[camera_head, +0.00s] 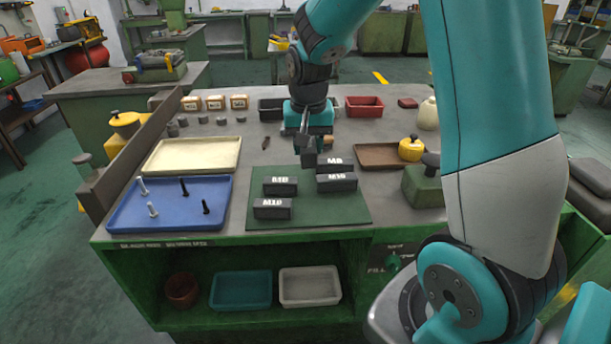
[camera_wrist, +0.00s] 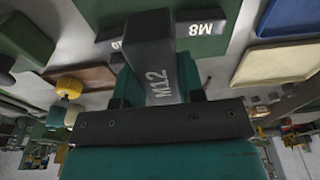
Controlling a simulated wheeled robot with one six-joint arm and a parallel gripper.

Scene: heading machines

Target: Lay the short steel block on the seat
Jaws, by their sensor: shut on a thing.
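My gripper (camera_head: 308,142) is shut on a dark block marked M12 (camera_wrist: 160,60), which sticks out from the jaws in the wrist view. In the head view the held block (camera_head: 309,159) is by the back edge of a green mat (camera_head: 305,215); I cannot tell its height above it. Several similar dark blocks lie on the mat: one marked M8 (camera_head: 280,187), one marked M10 (camera_head: 272,210), one seemingly marked M16 (camera_head: 337,184) and another behind it (camera_head: 335,166). I cannot tell which thing is the seat or which block is the short one.
Left of the mat are a blue tray (camera_head: 160,222) with upright bolts and a cream tray (camera_head: 195,155). To the right are a brown tray (camera_head: 375,155) with a yellow knobbed thing (camera_head: 410,149) and a green box (camera_head: 423,188). The mat's front right is bare.

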